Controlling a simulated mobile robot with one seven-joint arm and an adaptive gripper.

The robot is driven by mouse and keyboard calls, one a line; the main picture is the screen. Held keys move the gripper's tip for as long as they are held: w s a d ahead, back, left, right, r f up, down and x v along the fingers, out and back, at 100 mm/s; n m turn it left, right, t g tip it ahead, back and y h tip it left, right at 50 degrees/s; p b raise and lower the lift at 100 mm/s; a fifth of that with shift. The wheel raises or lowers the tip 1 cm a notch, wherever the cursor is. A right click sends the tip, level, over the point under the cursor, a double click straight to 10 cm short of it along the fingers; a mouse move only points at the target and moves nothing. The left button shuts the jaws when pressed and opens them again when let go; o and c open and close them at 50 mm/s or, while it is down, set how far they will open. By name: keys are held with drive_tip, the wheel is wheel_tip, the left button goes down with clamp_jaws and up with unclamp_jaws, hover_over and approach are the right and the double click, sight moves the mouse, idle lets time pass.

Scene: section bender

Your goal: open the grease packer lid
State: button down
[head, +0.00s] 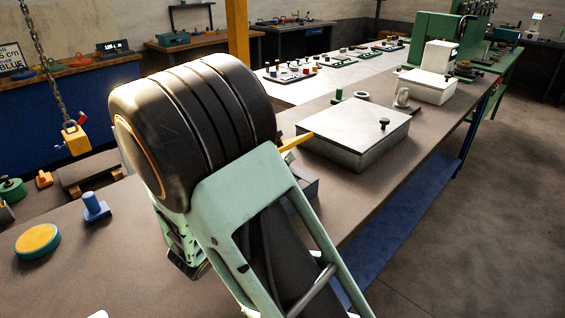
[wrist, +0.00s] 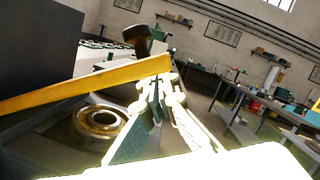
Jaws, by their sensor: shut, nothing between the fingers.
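A low grey metal box (head: 355,153) stands on the bench in the head view. Its flat lid (head: 350,122) lies shut, with a black knob (head: 384,124) near the right corner. No label shows whether it is the grease packer. A yellow bar (head: 297,141) reaches from behind my arm to its left side. In the wrist view a yellow bar (wrist: 85,83) crosses in front of my gripper (wrist: 165,85). My fingers are shut and empty, with their tips close to the bar's end; contact cannot be told. My arm hides the gripper in the head view.
A brass-coloured ring (wrist: 100,121) lies below the bar in the wrist view, beside a dark panel (wrist: 38,48). A blue peg (head: 95,207) and a yellow-topped disc (head: 38,241) stand at left. A white box (head: 426,86) stands farther back. The floor at right is clear.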

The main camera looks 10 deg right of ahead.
drive_tip(key=shift+r, duration=0.1)
drive_tip(key=p, duration=0.2)
drive_tip(key=r+n+p, duration=0.1)
drive_tip(key=r+p, duration=0.1)
drive_tip(key=p, duration=0.1)
drive_tip(key=shift+w+a+r+n+p, duration=0.25)
drive_tip(key=shift+w+a+n+p, duration=0.05)
drive_tip(key=shift+w+n+p, duration=0.1)
drive_tip(key=r+n+p, duration=0.1)
drive_tip(key=p, duration=0.1)
drive_tip(key=w+y+p, duration=0.1)
drive_tip(key=p, duration=0.1)
drive_tip(key=shift+a+r+n, duration=0.35)
drive_tip(key=shift+n, duration=0.05)
drive_tip(key=w+r+n+p, duration=0.1)
drive_tip(key=p, duration=0.2)
drive_tip(key=shift+a+n, duration=0.3)
drive_tip(key=shift+a, duration=0.05)
drive_tip(key=shift+w+a+r+p, duration=0.45)
drive_tip(key=shift+w+p, duration=0.2)
drive_tip(key=shift+p, duration=0.45)
drive_tip(key=shift+a+y, duration=0.1)
drive_tip(key=shift+y, duration=0.2)
